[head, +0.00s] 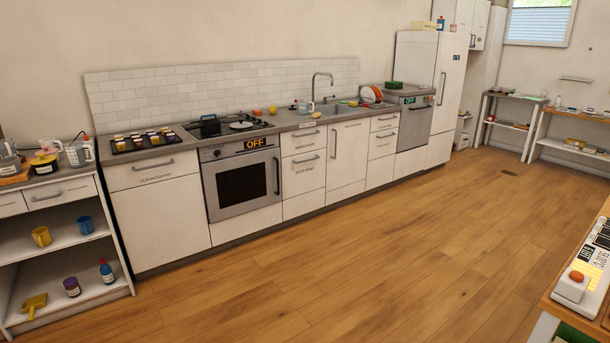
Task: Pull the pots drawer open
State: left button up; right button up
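A run of white kitchen cabinets with drawers stands along the far wall. A wide drawer (140,173) left of the oven is shut, with a bar handle and a dark label too small to read surely. A stack of drawers (303,167) right of the oven is also shut; its lower front carries a small label that I cannot read. Another stack of shut drawers (382,143) is further right. I cannot tell from the labels which one is the pots drawer. Neither of my grippers is in view.
The oven (242,182) is shut and its display reads OFF. An open shelf unit (62,246) stands at the left. The wooden floor (370,245) before the cabinets is clear.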

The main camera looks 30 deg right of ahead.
aim_at(304, 173)
jog(key=i+l+z, duration=0.3)
jog(key=i+z, duration=0.3)
jog(key=i, duration=0.15)
jog(key=i+l+z, duration=0.15)
jog(key=i, duration=0.95)
jog(key=i+l+z, duration=0.1)
jog(key=i, duration=1.05)
